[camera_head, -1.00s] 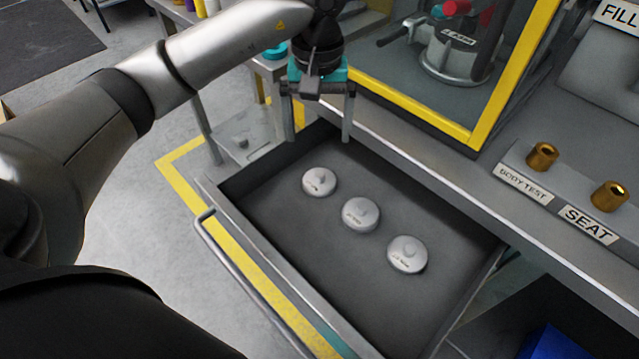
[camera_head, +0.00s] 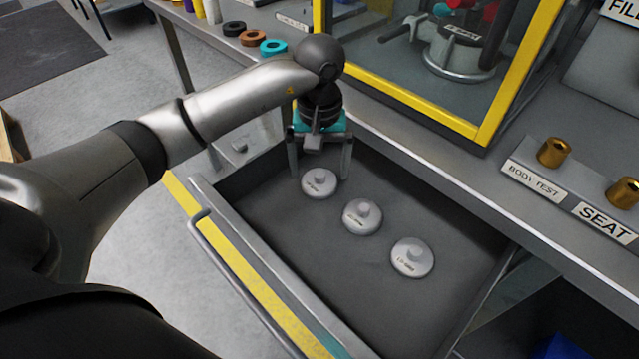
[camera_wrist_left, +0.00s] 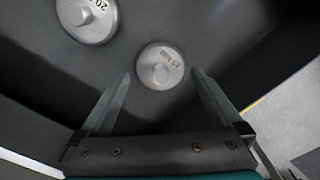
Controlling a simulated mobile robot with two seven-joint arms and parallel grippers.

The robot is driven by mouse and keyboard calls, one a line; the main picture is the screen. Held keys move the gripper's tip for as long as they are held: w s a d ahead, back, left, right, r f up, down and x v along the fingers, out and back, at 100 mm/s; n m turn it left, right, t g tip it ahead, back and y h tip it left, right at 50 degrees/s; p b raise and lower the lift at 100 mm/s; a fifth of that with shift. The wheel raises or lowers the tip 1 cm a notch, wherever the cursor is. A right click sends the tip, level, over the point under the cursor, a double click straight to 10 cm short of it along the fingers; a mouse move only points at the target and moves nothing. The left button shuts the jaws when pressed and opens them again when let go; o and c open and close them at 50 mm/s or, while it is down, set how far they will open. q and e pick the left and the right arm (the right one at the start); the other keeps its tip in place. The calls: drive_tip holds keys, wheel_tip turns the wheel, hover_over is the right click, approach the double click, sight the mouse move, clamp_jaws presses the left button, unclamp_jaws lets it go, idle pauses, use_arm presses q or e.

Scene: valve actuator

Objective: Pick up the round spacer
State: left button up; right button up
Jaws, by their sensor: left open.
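Three round light-grey spacers with centre knobs lie in the open drawer: the far one (camera_head: 319,184), the middle one (camera_head: 362,217) and the near one (camera_head: 412,258). My left gripper (camera_head: 319,176) is open and points down over the far spacer, with a finger on either side of it in the picture. In the left wrist view, that spacer (camera_wrist_left: 160,66) shows just beyond the open fingertips and its label seems to read 15 MM. A second spacer (camera_wrist_left: 87,18), marked 20, is at the top left. Neither appears gripped. My right gripper is out of view.
The drawer (camera_head: 265,268) has raised walls and a front handle (camera_head: 235,275). The bench edge and yellow-framed enclosure (camera_head: 425,112) stand close behind the gripper. Black, brown and teal rings (camera_head: 273,46) lie on the bench at the back. Brass fittings (camera_head: 554,152) stand at right.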

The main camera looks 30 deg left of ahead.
use_arm(q)
drive_tip(key=shift+f, duration=1.1)
drive_tip(key=c, duration=1.1)
drive_tip(key=shift+c, duration=0.7)
drive_tip(key=shift+r, duration=0.2)
